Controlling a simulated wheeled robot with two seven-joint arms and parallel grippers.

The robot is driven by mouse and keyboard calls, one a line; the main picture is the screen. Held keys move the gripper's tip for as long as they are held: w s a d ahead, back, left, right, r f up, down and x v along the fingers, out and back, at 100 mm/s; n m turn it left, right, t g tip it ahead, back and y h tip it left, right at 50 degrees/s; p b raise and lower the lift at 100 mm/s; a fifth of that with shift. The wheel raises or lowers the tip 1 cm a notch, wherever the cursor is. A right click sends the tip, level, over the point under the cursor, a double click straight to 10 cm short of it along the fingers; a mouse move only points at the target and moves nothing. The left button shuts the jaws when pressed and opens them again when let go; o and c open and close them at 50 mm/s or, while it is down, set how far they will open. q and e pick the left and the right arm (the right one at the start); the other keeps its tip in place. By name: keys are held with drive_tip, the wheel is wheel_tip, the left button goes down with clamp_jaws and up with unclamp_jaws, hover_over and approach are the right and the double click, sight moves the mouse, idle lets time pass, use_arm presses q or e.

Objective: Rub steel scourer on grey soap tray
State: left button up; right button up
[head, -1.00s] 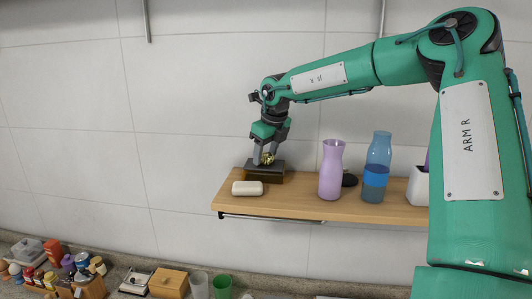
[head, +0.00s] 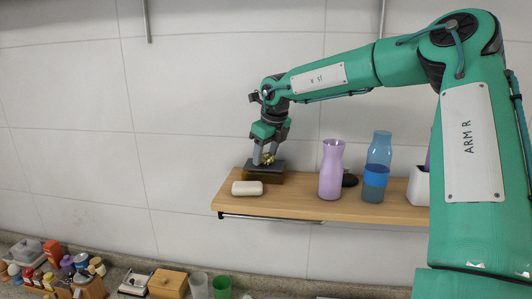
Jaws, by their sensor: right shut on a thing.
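The steel scourer (head: 267,158) looks like a small ball of yellowish, shiny metal. My right gripper (head: 265,160) is shut on it from above. The scourer sits at the top of the dark grey soap tray (head: 262,175), a low block at the left part of the wooden shelf. The scourer appears to touch the tray's top, though the contact is too small to see clearly. My left gripper is not in view.
On the wooden shelf (head: 300,204), a white soap bar (head: 247,188) lies in front of the tray. A lilac carafe (head: 331,170), a blue bottle (head: 376,168), a black round thing (head: 350,180) and a white pot (head: 418,186) stand to the right. Several items crowd the counter below.

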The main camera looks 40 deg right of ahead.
sight(266, 155)
idle(0.3)
drive_tip(key=shift+r+p, duration=1.2)
drive_tip(key=shift+r, duration=2.3)
drive_tip(key=shift+f, duration=0.1)
